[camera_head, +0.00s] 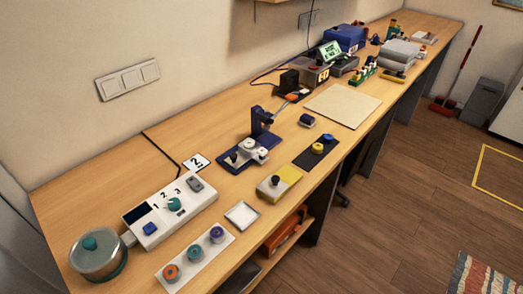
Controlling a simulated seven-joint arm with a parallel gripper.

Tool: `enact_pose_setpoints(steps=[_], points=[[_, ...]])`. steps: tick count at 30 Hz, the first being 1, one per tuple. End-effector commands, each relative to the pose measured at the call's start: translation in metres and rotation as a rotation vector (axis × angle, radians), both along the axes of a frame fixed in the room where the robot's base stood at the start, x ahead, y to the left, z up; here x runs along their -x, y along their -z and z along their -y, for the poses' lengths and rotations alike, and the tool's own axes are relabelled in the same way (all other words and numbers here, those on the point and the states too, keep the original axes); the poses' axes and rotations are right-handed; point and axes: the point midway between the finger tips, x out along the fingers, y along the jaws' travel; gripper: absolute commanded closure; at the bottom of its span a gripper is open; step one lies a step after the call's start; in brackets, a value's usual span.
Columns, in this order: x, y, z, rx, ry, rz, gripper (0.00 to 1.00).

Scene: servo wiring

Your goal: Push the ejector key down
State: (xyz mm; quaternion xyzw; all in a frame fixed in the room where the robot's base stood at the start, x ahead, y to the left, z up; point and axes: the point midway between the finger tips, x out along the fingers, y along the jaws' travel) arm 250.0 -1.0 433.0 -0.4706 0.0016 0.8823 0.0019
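My gripper is not in this view. I cannot tell for sure which part is the ejector key. A yellow and grey block (286,181) near the front edge, right of the middle, bears a small dark knob (275,181). A white control box (170,212) at the left has a dark display, a blue button (150,228), a teal knob (174,204) and a grey switch (194,184). Nothing touches these parts.
The long wooden bench (110,170) runs along the wall. A lidded pot (98,257), a white plate with three coloured knobs (196,260) and a small white tray (242,215) are at the left. A pale board (343,105) lies flat, with several devices beyond it.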

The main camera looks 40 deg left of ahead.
Motion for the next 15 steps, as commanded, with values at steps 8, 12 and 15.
enact_pose_setpoints(steps=[8, 12, 15], points=[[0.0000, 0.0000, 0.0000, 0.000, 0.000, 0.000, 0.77], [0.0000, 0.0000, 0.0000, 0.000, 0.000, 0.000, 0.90], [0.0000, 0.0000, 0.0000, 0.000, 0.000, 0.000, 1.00]])
